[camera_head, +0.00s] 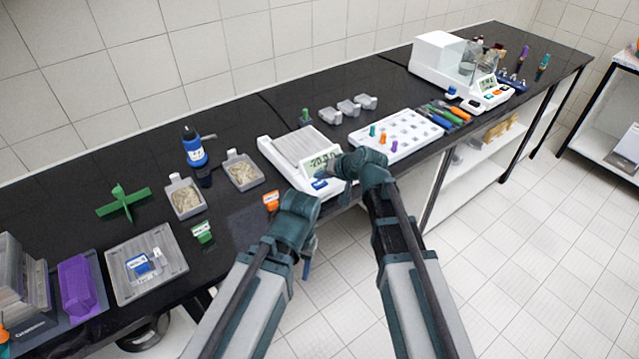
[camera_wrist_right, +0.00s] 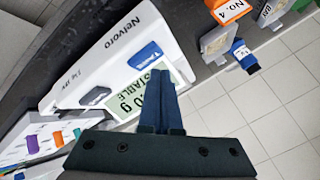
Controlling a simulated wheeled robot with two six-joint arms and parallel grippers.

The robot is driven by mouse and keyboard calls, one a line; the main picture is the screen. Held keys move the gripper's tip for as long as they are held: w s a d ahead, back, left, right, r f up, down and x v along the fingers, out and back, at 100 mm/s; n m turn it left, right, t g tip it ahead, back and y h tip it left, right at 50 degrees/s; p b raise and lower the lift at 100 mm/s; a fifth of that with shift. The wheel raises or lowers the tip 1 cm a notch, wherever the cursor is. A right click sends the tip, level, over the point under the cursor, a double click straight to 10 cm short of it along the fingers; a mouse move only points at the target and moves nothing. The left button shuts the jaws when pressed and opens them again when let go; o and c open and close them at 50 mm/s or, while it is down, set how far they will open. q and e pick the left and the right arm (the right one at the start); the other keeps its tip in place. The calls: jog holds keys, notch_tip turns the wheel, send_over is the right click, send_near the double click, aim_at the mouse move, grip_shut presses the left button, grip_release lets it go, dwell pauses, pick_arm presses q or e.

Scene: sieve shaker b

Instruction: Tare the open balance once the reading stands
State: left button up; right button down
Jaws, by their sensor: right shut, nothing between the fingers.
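In the right wrist view the display (camera_wrist_right: 178,76) shows "STABLE" and the end of the figure, ".0 g"; fingers hide part. The blue tare button (camera_head: 319,184) is right beside the display; it also shows in the right wrist view (camera_wrist_right: 147,55). My right gripper (camera_wrist_right: 157,75) is shut and empty, its tips over the display near that button; contact is unclear.
Left of the balance stand two trays of grains (camera_head: 186,198), a blue bottle (camera_head: 194,148) and an orange tag (camera_head: 271,200). Right of it is a white rack (camera_head: 412,131) with coloured pegs. The bench's front edge is close.

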aim_at(322, 186)
jog(key=shift+f, duration=0.1)
jog(key=shift+f+b, duration=0.3)
jog(key=shift+b, duration=0.15)
jog(key=shift+f+b, duration=0.45)
jog(key=shift+f, duration=0.05)
dwell(0.7)
jog(key=shift+r, duration=0.2)
jog(key=shift+r+p, duration=0.75)
jog(key=shift+p, duration=0.2)
notch_tip(322, 186, up, 5)
jog(key=p, duration=0.5)
